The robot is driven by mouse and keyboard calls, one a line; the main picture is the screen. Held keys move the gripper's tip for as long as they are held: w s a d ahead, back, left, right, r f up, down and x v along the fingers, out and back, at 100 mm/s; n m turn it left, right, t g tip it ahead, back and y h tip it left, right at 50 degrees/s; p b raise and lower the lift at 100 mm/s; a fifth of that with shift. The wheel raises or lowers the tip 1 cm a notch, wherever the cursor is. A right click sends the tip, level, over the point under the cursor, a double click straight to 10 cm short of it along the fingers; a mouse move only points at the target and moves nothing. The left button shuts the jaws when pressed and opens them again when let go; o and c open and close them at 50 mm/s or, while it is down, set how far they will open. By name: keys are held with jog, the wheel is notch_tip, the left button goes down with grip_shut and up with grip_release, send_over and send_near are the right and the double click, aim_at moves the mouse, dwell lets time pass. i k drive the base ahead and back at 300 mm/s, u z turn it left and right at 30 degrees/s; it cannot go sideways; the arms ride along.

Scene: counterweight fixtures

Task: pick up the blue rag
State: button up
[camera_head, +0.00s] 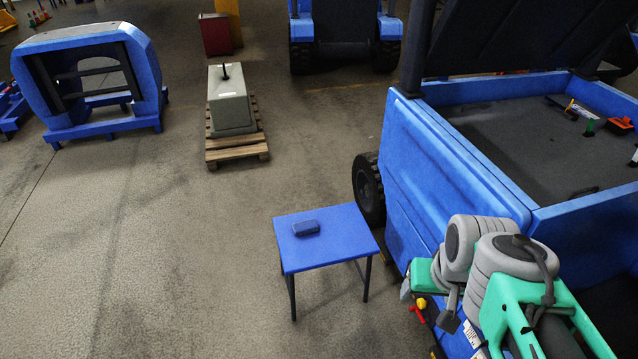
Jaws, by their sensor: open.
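A small dark blue block-like bundle (306,228), which looks like the folded blue rag, lies on the top of a small blue table (339,250). It is left of the table top's middle, with bare table around it. My arm, green and grey, is folded at the lower right, to the right of the table and apart from the rag. I cannot make out my gripper's jaws among the arm parts there. Nothing touches or covers the rag.
A blue machine (445,165) with an open bin holding tools stands close to the table's right. A grey weight (230,105) sits on a wooden pallet (238,148) behind, left. A blue frame (100,75) stands far left. Floor left of the table is clear.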

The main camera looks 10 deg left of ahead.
aim_at(305, 227)
jog(key=u, duration=0.8)
jog(key=i, duration=0.5)
jog(key=u, duration=0.7)
jog(key=i, duration=1)
jog(key=u, duration=0.7)
